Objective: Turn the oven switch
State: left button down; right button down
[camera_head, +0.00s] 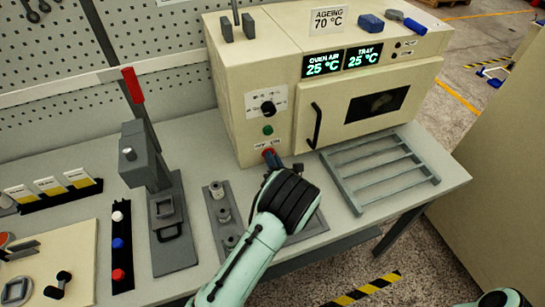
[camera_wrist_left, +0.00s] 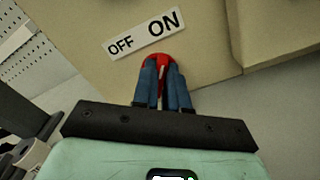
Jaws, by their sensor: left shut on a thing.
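The oven (camera_head: 280,90) is a cream box at the back of the bench. Its red switch (camera_head: 268,152) sits low on the left front panel, just under the OFF/ON label (camera_head: 266,146). In the left wrist view the red switch (camera_wrist_left: 158,58) shows between and behind blue fingers, with the label (camera_wrist_left: 143,33) above it. My left gripper (camera_head: 271,160) reaches up from the front and is shut on the switch; it also fills the middle of the left wrist view (camera_wrist_left: 163,85). The fingers hide much of the switch, so its exact setting is unclear. My right gripper is out of view.
A black knob (camera_head: 268,108) and green button (camera_head: 268,130) sit above the switch. The black door handle (camera_head: 315,125) is close right of it. A metal rack (camera_head: 350,182) lies before the oven; a red-handled press (camera_head: 150,165) stands left.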

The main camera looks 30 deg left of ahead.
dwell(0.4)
pick_arm(q)
jog(key=c, duration=1.2)
grip_release()
jog(key=shift+o, duration=0.2)
